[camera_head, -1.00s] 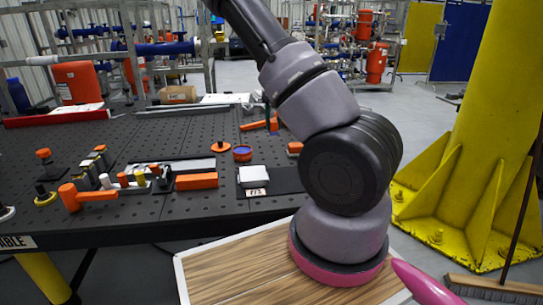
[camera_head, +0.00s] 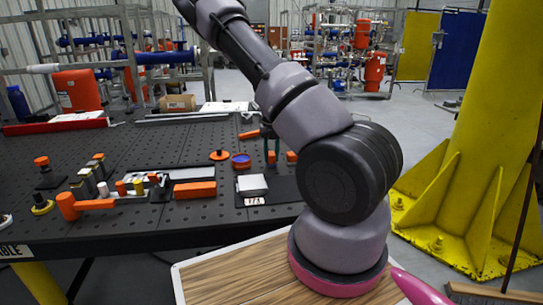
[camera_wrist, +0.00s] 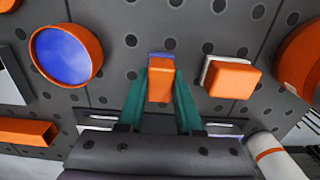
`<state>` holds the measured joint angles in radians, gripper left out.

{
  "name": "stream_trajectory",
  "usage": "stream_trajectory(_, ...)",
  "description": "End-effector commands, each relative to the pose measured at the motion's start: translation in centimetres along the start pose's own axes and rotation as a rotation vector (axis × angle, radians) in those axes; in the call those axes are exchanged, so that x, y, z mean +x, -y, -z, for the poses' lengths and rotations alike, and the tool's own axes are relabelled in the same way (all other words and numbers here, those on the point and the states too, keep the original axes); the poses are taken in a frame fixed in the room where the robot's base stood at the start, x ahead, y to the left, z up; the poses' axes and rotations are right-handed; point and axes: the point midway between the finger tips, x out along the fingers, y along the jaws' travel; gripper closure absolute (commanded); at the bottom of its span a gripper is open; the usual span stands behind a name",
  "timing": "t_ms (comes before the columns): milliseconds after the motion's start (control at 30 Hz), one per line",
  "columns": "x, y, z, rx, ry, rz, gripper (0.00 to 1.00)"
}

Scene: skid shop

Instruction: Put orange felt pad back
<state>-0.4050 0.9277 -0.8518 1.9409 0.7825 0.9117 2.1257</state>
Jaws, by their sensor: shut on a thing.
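In the wrist view, my gripper (camera_wrist: 160,98) has its teal fingers shut on a small orange block-shaped piece (camera_wrist: 160,80), which I take for the orange felt pad. A blue-grey edge shows at its far end. The piece is over the dark perforated table top; I cannot tell whether it touches the surface. A similar orange block (camera_wrist: 234,80) on a white base sits just to its right, apart from the fingers. In the head view, my gripper (camera_head: 271,152) shows partly beside my arm, near the table's right side, with the orange piece (camera_head: 272,157) low between its fingers.
A blue-centred orange round dish (camera_wrist: 65,55) lies left of the gripper. A white cylinder with an orange band (camera_wrist: 275,158) is near right. In the head view, an orange bar (camera_head: 195,190), a grey-white block (camera_head: 252,184) and an orange-handled hammer (camera_head: 80,205) occupy the table (camera_head: 140,222).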

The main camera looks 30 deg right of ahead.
Motion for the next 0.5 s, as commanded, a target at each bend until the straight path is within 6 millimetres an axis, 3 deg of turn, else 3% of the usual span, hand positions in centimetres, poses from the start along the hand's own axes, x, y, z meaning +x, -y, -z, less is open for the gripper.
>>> stream_trajectory(67,0.27,0.02,0.01,0.000,-0.001,0.001,1.00)
stream_trajectory(100,0.25,0.01,0.00,0.000,0.000,0.000,0.54)
stream_trajectory(167,0.24,0.01,0.00,0.000,0.000,0.000,0.36)
stream_trajectory(500,0.02,-0.01,0.00,0.000,0.000,0.000,0.36)
